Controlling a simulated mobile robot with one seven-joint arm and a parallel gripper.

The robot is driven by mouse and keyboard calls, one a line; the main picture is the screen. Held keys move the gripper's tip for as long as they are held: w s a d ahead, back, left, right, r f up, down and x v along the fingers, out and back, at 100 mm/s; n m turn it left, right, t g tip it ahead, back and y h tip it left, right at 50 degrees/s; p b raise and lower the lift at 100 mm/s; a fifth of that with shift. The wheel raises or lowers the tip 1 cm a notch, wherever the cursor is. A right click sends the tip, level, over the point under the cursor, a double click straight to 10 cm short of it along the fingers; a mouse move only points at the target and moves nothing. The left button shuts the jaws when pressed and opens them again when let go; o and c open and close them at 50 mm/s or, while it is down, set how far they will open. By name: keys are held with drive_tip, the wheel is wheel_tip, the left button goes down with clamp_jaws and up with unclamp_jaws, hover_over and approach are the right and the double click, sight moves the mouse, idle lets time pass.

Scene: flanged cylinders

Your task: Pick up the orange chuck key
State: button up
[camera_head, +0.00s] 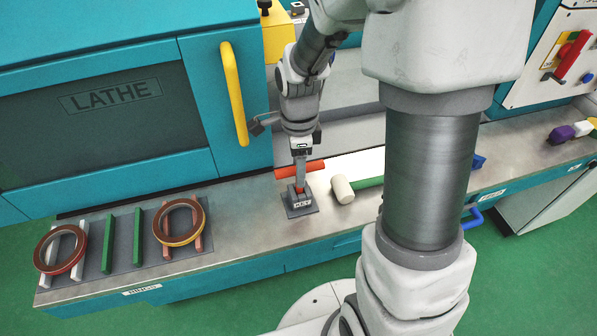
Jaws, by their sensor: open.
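The orange chuck key (288,172) stands upright in a grey holder (301,207) marked KEY on the metal bench. Its crossbar lies level, with one end to each side of my gripper. My gripper (301,180) points down at the key from above, with its fingers at the crossbar and the stem. The jaws are open. The fingers hide the middle of the key, and I cannot tell whether they touch it.
A mallet with a pale head (342,189) and green handle lies just right of the holder. Two rings (61,250) (180,222) rest on bars at the left. The teal lathe with its yellow door handle (233,92) stands behind. The bench between rings and holder is clear.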

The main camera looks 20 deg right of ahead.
wheel_tip(320, 180, down, 3)
drive_tip(key=shift+d+f, duration=0.1)
drive_tip(key=shift+f, duration=0.05)
clamp_jaws()
idle(0.4)
